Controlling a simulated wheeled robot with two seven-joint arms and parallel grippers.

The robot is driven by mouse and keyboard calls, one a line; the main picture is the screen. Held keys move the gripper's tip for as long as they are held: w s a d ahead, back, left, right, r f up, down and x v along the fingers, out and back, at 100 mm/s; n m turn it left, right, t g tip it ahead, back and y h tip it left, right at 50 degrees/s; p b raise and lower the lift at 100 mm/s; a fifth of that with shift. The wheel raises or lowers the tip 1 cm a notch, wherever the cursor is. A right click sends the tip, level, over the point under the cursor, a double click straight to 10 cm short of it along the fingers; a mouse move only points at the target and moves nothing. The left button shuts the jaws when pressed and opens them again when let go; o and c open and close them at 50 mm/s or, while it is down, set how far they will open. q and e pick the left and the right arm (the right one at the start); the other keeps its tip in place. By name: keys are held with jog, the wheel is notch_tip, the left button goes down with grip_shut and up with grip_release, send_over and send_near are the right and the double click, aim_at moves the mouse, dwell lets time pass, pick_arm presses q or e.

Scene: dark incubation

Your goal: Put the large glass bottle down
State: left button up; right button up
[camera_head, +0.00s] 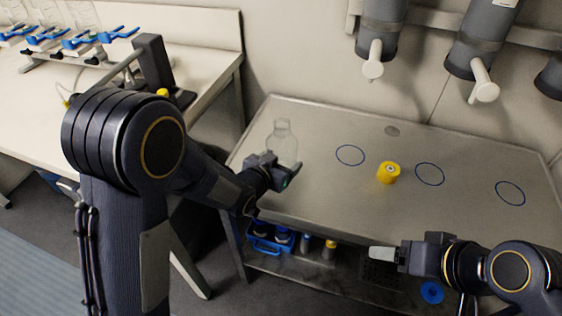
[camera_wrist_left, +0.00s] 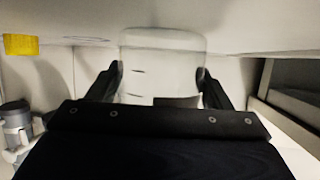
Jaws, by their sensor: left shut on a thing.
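The large glass bottle (camera_head: 283,145) is clear and upright at the left end of the grey metal table (camera_head: 330,195). It also shows as a clear body between the fingers in the left wrist view (camera_wrist_left: 162,65). My left gripper (camera_head: 284,172) is shut on the bottle low on its body. The gripper hides the bottle's base in the head view, so I cannot tell whether it touches the table. My right gripper (camera_head: 385,254) is at the table's front edge, well away from the bottle; its jaw state is unclear.
A yellow cylinder (camera_head: 388,173) stands on the table between blue rings (camera_head: 350,155) and (camera_head: 430,174); another ring (camera_head: 510,193) lies farther right. Grey cylinders with white nozzles (camera_head: 473,62) hang above. A blue caddy (camera_head: 268,240) is on the lower shelf. A white bench (camera_head: 195,50) stands left.

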pick_arm(q)
jog(key=shift+r, duration=0.1)
jog(key=shift+f+b, duration=0.25)
jog(key=shift+b, duration=0.05)
jog(key=o, duration=1.4)
